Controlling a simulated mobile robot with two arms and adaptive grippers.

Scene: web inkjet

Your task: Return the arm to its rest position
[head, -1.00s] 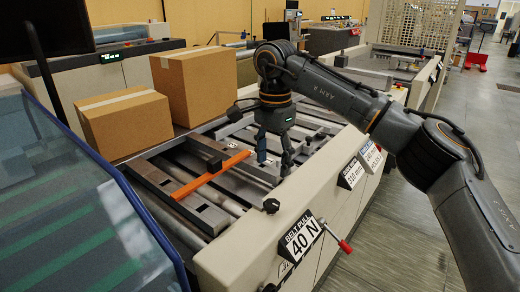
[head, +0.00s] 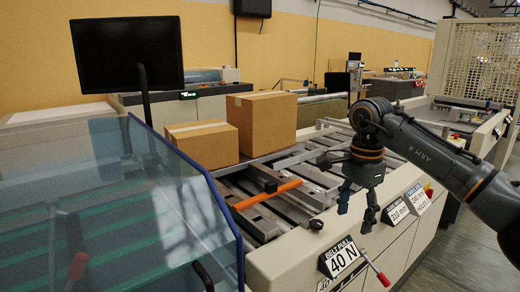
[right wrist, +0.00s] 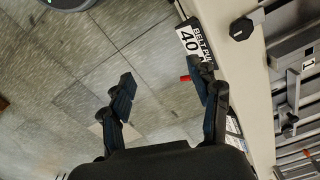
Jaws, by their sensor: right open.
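My right arm (head: 430,150) reaches in from the right in the head view. Its gripper (head: 357,212) hangs with the fingers pointing down, in front of the machine's near side panel. The fingers are apart with nothing between them. In the right wrist view the gripper (right wrist: 165,95) is also open and empty, with grey floor tiles below and the machine's edge close by the right finger. My left gripper is not in view.
The machine has a roller bed with an orange bar (head: 267,194) and two cardboard boxes (head: 203,144). A "BELT PULL 40 N" sign (head: 342,257) and a red-tipped lever (head: 382,278) are on the near panel. A clear blue-edged cover (head: 170,200) stands left. Open floor (head: 460,250) lies right.

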